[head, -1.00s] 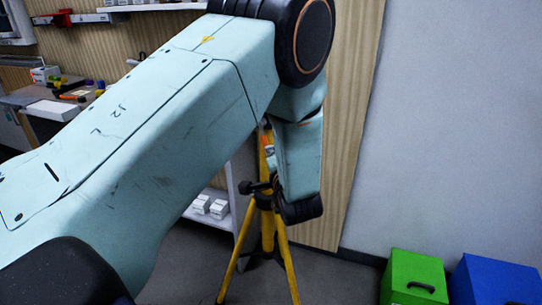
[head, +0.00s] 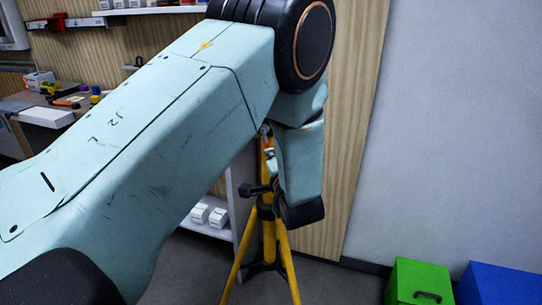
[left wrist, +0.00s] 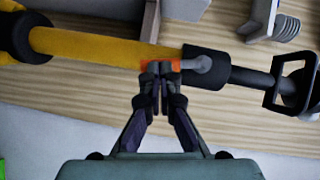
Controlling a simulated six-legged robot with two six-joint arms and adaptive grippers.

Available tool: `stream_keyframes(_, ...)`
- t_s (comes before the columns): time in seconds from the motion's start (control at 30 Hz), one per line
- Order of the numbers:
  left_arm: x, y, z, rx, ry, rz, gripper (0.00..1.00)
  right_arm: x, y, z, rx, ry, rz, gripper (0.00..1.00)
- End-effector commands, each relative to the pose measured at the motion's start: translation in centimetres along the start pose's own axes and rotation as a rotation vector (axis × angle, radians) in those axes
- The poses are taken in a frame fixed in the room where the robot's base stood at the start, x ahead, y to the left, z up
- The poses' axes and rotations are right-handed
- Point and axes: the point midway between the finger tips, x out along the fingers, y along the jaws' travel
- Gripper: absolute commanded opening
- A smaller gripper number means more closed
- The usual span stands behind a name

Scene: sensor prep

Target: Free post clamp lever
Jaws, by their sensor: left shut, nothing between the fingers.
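The yellow tripod post (left wrist: 105,48) runs across the left wrist view, with a black clamp collar (left wrist: 208,70) around it. A small lever, orange (left wrist: 147,64) with a grey end (left wrist: 200,64), lies along the post at the collar. My left gripper (left wrist: 160,72) is shut and empty, its fingertips at the lever and covering part of it; whether they touch it I cannot tell. In the head view the yellow tripod (head: 268,235) stands upright, and my left arm hides most of the clamp and the fingers. My right gripper is not in view.
A green box (head: 418,280) and a blue box (head: 495,285) stand on the floor at the right. A shelf with small white boxes (head: 208,214) is behind the tripod at the left. A cluttered workbench (head: 45,112) is at far left. The grey wall is bare.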

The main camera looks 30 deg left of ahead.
Motion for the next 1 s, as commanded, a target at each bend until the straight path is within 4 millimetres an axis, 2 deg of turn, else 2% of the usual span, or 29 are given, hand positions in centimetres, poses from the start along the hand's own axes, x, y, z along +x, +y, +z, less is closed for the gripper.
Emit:
stream_keyframes(0.33, 0.9, 0.4, 1.2, 0.188, -0.001, -0.124, 0.00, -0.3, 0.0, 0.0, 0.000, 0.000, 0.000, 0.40)
stream_keyframes(1.0, 0.7, 0.3, 1.4, 0.195, 0.001, -0.129, 0.00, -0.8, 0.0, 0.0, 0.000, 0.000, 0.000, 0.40)
